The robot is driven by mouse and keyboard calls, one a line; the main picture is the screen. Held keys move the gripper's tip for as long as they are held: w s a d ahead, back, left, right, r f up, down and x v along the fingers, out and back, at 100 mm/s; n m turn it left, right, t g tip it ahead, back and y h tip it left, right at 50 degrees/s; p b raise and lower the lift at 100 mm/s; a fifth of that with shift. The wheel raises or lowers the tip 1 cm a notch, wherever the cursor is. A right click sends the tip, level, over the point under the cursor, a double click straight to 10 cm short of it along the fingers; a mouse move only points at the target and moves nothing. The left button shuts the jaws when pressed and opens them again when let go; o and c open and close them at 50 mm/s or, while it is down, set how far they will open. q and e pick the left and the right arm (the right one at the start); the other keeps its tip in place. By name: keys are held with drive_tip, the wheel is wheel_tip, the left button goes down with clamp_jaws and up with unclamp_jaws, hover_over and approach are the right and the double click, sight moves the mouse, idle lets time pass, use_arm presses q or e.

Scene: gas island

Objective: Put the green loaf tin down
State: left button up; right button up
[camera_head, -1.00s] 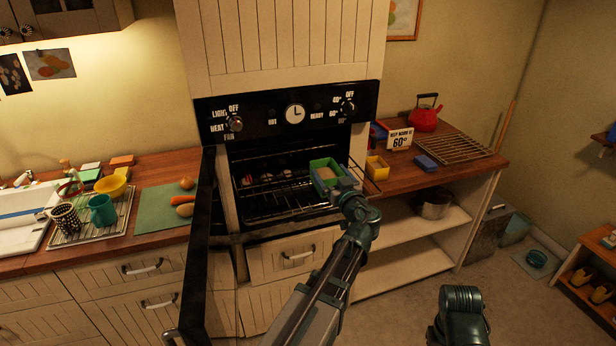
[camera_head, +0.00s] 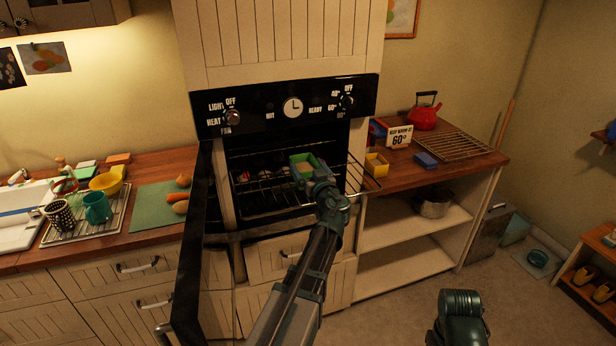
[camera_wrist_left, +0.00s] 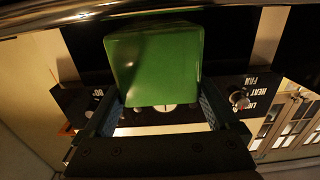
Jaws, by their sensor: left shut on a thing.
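The green loaf tin (camera_head: 303,166), with pale tan contents, is at the front of the open oven (camera_head: 262,196), over a wire rack (camera_head: 278,200). My left gripper (camera_head: 314,178) is shut on the tin and holds it from the near side. In the left wrist view the tin (camera_wrist_left: 154,64) fills the top middle, between the two fingers. I cannot tell whether the tin touches the rack. My right arm shows at the bottom right, but its gripper is out of view.
The open oven door (camera_head: 193,240) stands on the left. A yellow tin (camera_head: 376,165), a blue block (camera_head: 425,160), a sign (camera_head: 399,137), a red kettle (camera_head: 425,112) and a cooling rack (camera_head: 452,147) are on the right counter, with some bare wood at its front.

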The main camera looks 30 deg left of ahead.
use_arm(q)
drive_tip(key=shift+f, duration=0.5)
drive_tip(key=shift+r, duration=0.15)
drive_tip(key=o, duration=1.4)
drive_tip(key=shift+f, duration=0.2)
drive_tip(key=shift+r, duration=0.1)
drive_tip(key=shift+r, duration=0.2)
drive_tip(key=v, duration=1.2)
drive_tip(key=shift+s+f, duration=0.1)
